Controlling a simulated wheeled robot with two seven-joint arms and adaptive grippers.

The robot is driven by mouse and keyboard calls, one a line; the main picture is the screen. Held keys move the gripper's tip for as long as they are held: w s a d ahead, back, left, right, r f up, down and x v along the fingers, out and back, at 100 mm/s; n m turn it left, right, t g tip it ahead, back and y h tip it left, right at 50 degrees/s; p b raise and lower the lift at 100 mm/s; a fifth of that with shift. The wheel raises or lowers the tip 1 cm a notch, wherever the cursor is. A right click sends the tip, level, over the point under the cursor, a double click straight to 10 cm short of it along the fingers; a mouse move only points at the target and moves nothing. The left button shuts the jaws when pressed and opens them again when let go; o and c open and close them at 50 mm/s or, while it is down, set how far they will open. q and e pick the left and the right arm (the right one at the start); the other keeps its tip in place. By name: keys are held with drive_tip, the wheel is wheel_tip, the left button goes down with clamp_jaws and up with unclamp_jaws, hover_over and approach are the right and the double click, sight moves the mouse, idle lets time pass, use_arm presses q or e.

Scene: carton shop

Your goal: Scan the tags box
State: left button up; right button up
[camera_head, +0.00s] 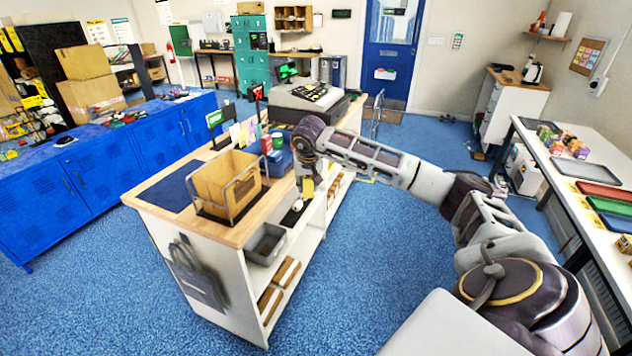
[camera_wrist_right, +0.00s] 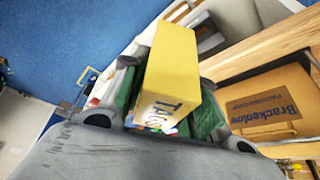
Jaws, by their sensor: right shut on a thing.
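The tags box (camera_wrist_right: 172,65) is a yellow carton with "TAGS" printed on one face. In the wrist view it stands between the green-padded fingers of my right gripper (camera_wrist_right: 165,95), which is shut on it. My left gripper is not in view.
An open carton (camera_head: 228,185) stands in a wire frame on the counter; the wrist view shows a "Brackenlow" carton (camera_wrist_right: 262,105). A till (camera_head: 308,96) and small boxes stand farther back. A grey bin (camera_head: 266,243) is on the shelf below. Blue floor right of the counter is clear.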

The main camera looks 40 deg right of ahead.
drive_tip(key=s+a+f+n+y, duration=0.1)
drive_tip(key=a+f+n, duration=0.2)
drive_tip(key=a, duration=0.9)
drive_tip(key=s+a+f+n+y, duration=0.1)
drive_tip(key=a+f+n, duration=0.2)
drive_tip(key=a+f, duration=0.5)
drive_tip(key=a, duration=0.4)
drive_tip(key=shift+a+f+n+t+y, duration=0.2)
drive_tip(key=shift+a+n+t+y, duration=0.1)
drive_tip(key=shift+t, duration=0.1)
